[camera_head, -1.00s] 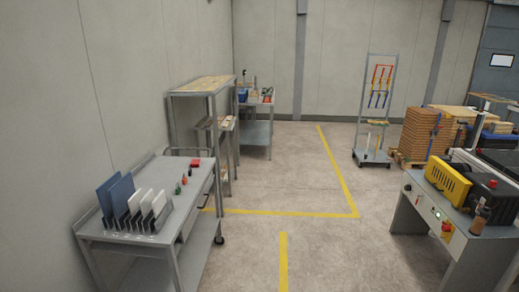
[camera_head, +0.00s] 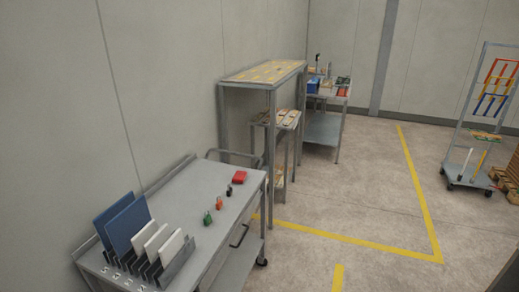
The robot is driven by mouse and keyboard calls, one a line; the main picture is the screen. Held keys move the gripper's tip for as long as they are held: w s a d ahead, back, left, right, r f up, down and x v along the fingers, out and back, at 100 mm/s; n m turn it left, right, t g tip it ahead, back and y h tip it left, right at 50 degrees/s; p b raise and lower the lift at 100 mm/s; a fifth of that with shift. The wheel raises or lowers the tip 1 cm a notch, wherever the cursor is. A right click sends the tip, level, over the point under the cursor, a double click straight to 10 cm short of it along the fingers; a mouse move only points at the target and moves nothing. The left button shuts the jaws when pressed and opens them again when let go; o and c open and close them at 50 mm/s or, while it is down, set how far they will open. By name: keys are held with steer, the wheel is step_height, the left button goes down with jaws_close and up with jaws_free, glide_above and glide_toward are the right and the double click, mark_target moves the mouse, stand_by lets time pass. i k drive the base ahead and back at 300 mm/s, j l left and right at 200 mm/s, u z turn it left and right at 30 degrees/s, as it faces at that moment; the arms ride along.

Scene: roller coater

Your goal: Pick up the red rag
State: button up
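A small red folded thing (camera_head: 241,178), which looks like the red rag, lies on the far right corner of the grey metal cart's top (camera_head: 185,197). In front of it on the cart stand a few small padlock-like items, one black (camera_head: 229,190), one red-orange (camera_head: 219,203) and one green (camera_head: 207,218). My gripper is not in view.
A rack with blue (camera_head: 122,222) and white panels (camera_head: 150,239) stands on the cart's near end. Taller shelving (camera_head: 262,75) and a workbench (camera_head: 323,130) stand behind it along the wall. Floor to the cart's right is clear, with yellow lines (camera_head: 345,240). A wheeled tool rack (camera_head: 484,125) stands at right.

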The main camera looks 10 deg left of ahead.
mark_target(239, 177)
steer(key=i+l+u, duration=0.1)
steer(key=i, duration=1.45)
steer(key=i+j+u, duration=0.15)
steer(key=i+u, duration=0.3)
steer(key=i+j+u, duration=0.1)
steer(key=i+u, duration=0.15)
steer(key=u, duration=0.2)
steer(key=i+l+u, duration=0.1)
steer(key=i+u, duration=0.25)
steer(key=u, duration=0.15)
